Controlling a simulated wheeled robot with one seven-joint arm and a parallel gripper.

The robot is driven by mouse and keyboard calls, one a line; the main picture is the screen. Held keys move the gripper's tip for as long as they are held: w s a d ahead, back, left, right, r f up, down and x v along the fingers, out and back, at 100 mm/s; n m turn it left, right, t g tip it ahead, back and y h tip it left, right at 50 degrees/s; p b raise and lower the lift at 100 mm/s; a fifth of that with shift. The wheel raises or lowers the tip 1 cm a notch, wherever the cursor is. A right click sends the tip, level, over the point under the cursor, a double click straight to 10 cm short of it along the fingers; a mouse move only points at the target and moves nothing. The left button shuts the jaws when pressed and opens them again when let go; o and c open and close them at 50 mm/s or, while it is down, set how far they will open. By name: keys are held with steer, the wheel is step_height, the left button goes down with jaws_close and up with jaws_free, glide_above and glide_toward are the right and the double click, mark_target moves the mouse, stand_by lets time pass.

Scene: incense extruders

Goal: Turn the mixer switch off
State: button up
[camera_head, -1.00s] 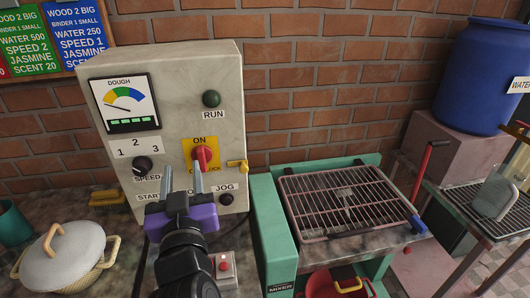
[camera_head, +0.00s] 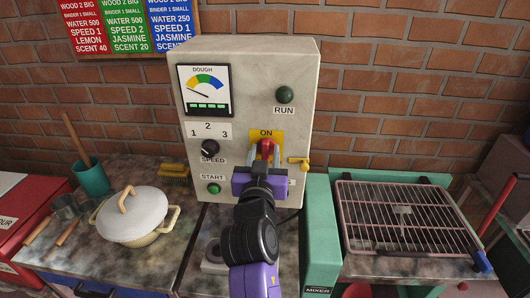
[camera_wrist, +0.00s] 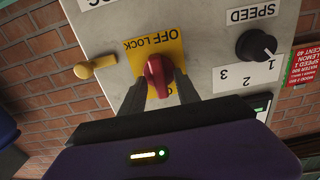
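The mixer switch is a red knob (camera_head: 266,147) on a yellow plate (camera_head: 278,137) marked ON at its top, on the grey control box (camera_head: 300,95). The knob stands roughly upright, toward ON. It also shows in the wrist view (camera_wrist: 158,76), upside down, with OFF LOCK on the plate (camera_wrist: 152,45). My gripper (camera_head: 265,157) is at the knob. In the wrist view its fingers (camera_wrist: 160,84) are apart, one on each side of the knob. Whether they touch it is unclear. The gripper hides the plate's lower part in the head view.
A yellow lever (camera_head: 302,164) sticks out right of the plate. The speed dial (camera_head: 209,148) and green start button (camera_head: 214,188) are at left. A lidded pot (camera_head: 132,216) stands on the left counter.

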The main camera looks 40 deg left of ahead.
jaws_close()
steer(key=shift+n, duration=0.4)
steer(key=n, duration=0.4)
steer(key=shift+a, duration=0.1)
steer(key=n, duration=0.4)
steer(key=shift+s+a+n, duration=0.1)
steer(key=shift+n, duration=0.2)
steer(key=shift+s+a+f+n+p, duration=0.15)
steer(key=shift+n+p, duration=0.6)
steer(key=shift+n, duration=1.35)
steer(key=shift+w+d+f+n+p, duration=0.15)
steer(key=shift+n+p, duration=0.55)
steer(key=shift+n, duration=1.4)
steer(key=shift+s+a, duration=0.1)
